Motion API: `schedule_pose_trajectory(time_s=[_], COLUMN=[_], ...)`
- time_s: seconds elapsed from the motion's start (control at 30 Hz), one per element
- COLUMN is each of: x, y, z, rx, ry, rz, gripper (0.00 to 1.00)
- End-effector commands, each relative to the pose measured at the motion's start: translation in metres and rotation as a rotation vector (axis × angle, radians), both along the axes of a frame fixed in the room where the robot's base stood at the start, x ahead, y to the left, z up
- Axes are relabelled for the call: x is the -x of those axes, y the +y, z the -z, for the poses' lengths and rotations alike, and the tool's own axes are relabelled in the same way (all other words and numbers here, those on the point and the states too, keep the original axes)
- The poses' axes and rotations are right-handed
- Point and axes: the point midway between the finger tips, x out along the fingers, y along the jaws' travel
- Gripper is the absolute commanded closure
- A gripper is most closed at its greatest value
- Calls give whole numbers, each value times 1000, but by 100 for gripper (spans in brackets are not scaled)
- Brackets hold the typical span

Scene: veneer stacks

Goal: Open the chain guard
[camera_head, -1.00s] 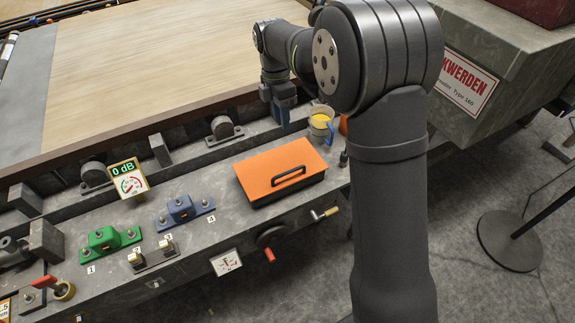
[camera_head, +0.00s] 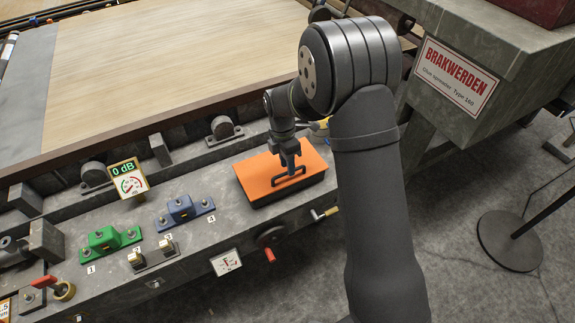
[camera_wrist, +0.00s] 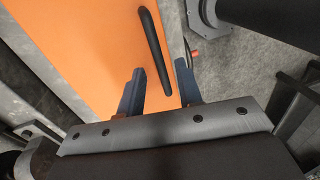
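The chain guard is an orange lid (camera_head: 252,177) with a black bar handle (camera_head: 290,178), on the grey machine ledge. It lies flat and shut on its dark base. My gripper (camera_head: 289,169) is above the lid, close to the handle, pointing down. In the wrist view the orange lid (camera_wrist: 95,45) fills the left side and the black handle (camera_wrist: 154,45) runs near the top middle. The two blue-grey fingers of my gripper (camera_wrist: 160,85) are spread apart with the handle's near end between them. Contact with the handle cannot be told.
Left of the lid stand a blue clamp block (camera_head: 182,209), a green one (camera_head: 109,241) and a 0 dB gauge (camera_head: 129,179). A crank (camera_head: 325,214) and a red-handled wheel (camera_head: 270,239) stick out of the ledge front. A yellow cup (camera_head: 323,124) is partly hidden behind my arm.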

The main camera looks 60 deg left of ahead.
Motion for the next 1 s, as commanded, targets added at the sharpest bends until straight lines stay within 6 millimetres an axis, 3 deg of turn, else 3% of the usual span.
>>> schedule_pose_trajectory(time_s=[0.4, 0.6, 1.0], x=[0, 0, 0], y=[-2, -2, 1], z=[10, 9, 5], rx=[-1, -1, -2], ry=[0, 0, 0], rz=[0, 0, 0], gripper=[68, 100, 100])
